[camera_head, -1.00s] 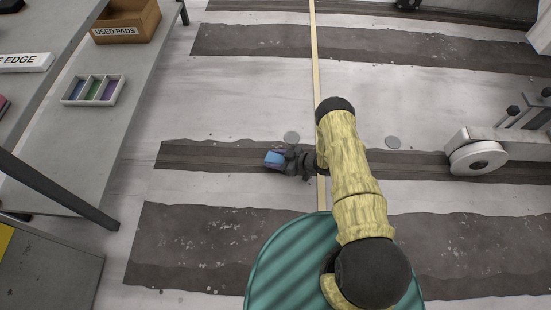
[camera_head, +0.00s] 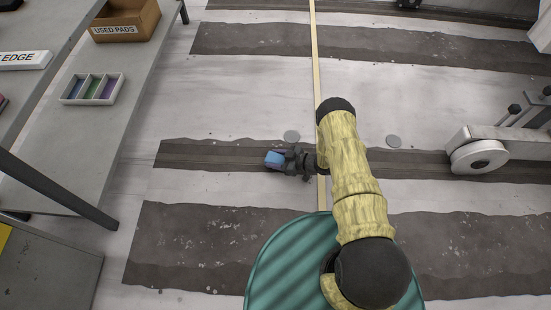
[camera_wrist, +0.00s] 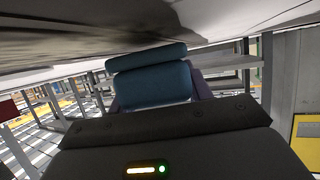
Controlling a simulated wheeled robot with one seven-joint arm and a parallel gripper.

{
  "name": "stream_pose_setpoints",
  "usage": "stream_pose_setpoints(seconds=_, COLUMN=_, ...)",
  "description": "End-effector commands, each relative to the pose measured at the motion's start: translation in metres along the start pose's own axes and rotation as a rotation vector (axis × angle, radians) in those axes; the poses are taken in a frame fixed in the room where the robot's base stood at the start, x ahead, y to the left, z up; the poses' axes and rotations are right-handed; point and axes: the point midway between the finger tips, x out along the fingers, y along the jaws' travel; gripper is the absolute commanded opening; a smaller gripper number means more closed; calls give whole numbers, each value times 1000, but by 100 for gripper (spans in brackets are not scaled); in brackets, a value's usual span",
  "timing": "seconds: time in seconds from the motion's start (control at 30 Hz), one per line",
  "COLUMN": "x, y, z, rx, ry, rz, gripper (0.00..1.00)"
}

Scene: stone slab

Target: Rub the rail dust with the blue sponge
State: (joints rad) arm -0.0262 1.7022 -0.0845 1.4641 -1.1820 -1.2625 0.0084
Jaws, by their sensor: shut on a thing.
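The blue sponge (camera_head: 274,159) is held in my gripper (camera_head: 284,160) over the middle dark strip (camera_head: 215,157) on the pale slab. In the wrist view the blue sponge (camera_wrist: 152,82) sits between the fingers, close to the slab surface (camera_wrist: 60,45). My gripper is shut on it. I cannot tell whether the sponge touches the strip. Pale dust specks (camera_head: 225,240) show on the nearer dark strip. Dust right around the sponge is too small to tell.
A grey bench (camera_head: 75,165) at the left holds a tray with coloured slots (camera_head: 92,88) and a "USED PADS" box (camera_head: 125,20). A wheeled white fixture (camera_head: 480,156) stands at right. A thin yellowish strip (camera_head: 314,60) crosses the slab. Round grey discs (camera_head: 291,136) lie near my gripper.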

Motion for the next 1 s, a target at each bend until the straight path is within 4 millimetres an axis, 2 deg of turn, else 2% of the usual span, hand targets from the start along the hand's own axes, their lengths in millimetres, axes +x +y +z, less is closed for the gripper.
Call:
stream_pose_setpoints(seconds=0.5, x=-31, y=11, z=11, rx=0, ry=0, rz=1, gripper=28)
stream_pose_setpoints(seconds=0.83, x=-32, y=11, z=11, rx=0, ry=-1, rz=1, gripper=28)
stream_pose_setpoints(seconds=1.0, x=-39, y=14, z=16, rx=0, ry=-1, rz=1, gripper=28)
